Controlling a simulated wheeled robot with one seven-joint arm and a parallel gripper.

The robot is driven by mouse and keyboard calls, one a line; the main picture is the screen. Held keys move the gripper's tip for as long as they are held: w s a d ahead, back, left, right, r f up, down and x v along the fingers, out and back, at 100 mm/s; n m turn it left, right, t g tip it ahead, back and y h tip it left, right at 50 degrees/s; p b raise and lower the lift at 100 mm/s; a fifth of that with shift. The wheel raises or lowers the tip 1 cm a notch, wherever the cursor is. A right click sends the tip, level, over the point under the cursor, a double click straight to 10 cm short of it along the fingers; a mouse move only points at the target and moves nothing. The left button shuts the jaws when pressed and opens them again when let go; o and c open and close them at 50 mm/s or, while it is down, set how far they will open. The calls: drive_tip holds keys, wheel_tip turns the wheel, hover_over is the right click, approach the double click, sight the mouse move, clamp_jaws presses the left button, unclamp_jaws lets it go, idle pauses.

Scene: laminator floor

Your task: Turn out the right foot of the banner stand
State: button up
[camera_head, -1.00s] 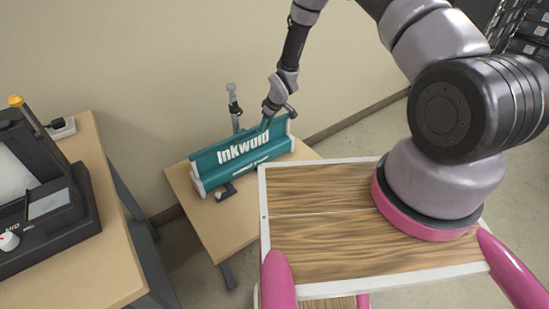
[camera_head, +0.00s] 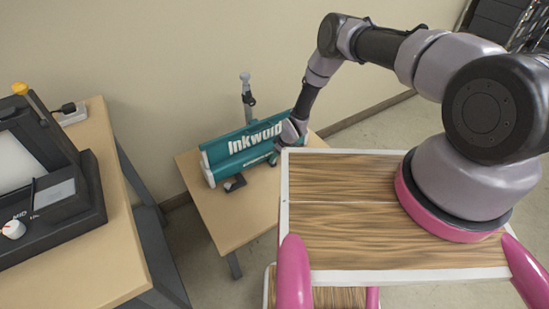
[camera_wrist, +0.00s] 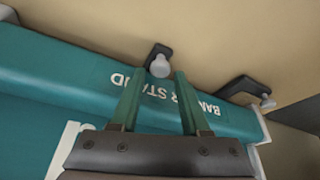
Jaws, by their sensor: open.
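A dark foot with a pale knob, the right foot (camera_wrist: 158,54), shows just beyond my fingertips. The other dark foot, the left one (camera_wrist: 240,86), is further right in the wrist view; it sticks out at the front in the head view (camera_head: 235,183). My gripper (camera_wrist: 159,74) is open over the case, its fingertips either side of the right foot's knob; contact cannot be told.
The small table (camera_head: 232,215) has bare wood in front of the stand. A grey clamp-like post (camera_head: 247,98) rises behind it. A bench (camera_head: 100,250) with a black machine (camera_head: 45,180) stands at the left. The wall is close behind the stand.

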drive_tip(key=shift+x, duration=0.85)
clamp_jaws()
idle(0.9)
